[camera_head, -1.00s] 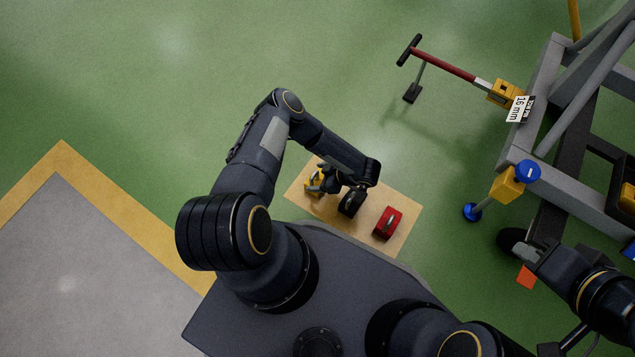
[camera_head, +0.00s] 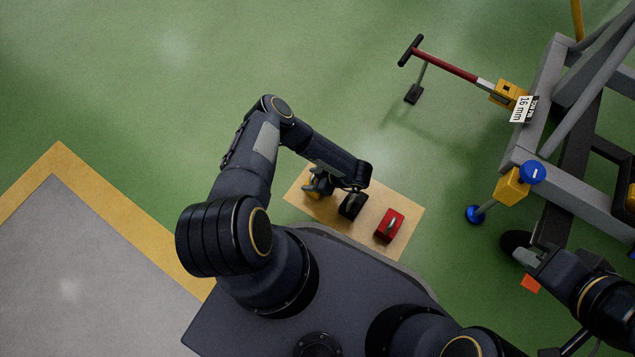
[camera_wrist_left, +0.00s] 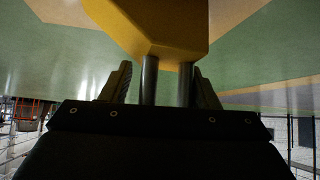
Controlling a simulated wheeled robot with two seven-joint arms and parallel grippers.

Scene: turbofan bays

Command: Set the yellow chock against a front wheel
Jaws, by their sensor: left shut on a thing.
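The yellow chock (camera_wrist_left: 165,30) fills the top of the left wrist view, with two metal posts running from it down between my fingers. My left gripper (camera_wrist_left: 165,88) is shut on these posts.
A black chock (camera_head: 353,207) and a red chock (camera_head: 389,228) sit on the board, right of my left gripper. A red tow bar (camera_head: 450,67) sticks out left from the stand. A blue-footed yellow jack (camera_head: 511,187) is at the stand's side.

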